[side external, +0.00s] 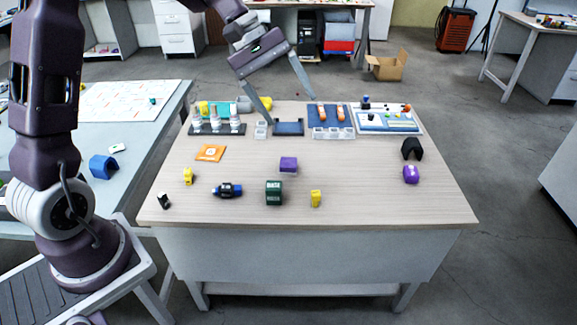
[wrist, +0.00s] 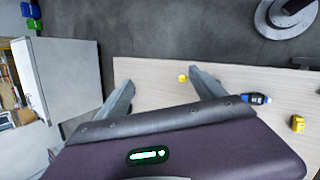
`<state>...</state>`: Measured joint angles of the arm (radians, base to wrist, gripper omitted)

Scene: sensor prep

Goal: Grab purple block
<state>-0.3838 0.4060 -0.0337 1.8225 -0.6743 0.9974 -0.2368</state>
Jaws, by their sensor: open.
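A small purple block (side external: 288,162) sits near the middle of the wooden table, with a paler lower part. A second purple object (side external: 411,174), rounded with a small mark on it, lies near the table's right edge. My gripper (side external: 288,100) is open and empty, raised above the back of the table, behind the purple block in the side view. In the wrist view its two fingers (wrist: 161,78) are spread apart with nothing held. Neither purple object can be made out in the wrist view.
The table (side external: 350,205) also holds a dark green block (side external: 273,192), a blue-black cylinder (side external: 228,190), yellow pieces (side external: 316,198), an orange packet (side external: 210,153) and a black arch (side external: 412,149). Racks and trays (side external: 388,122) line the back. The table around the purple block is clear.

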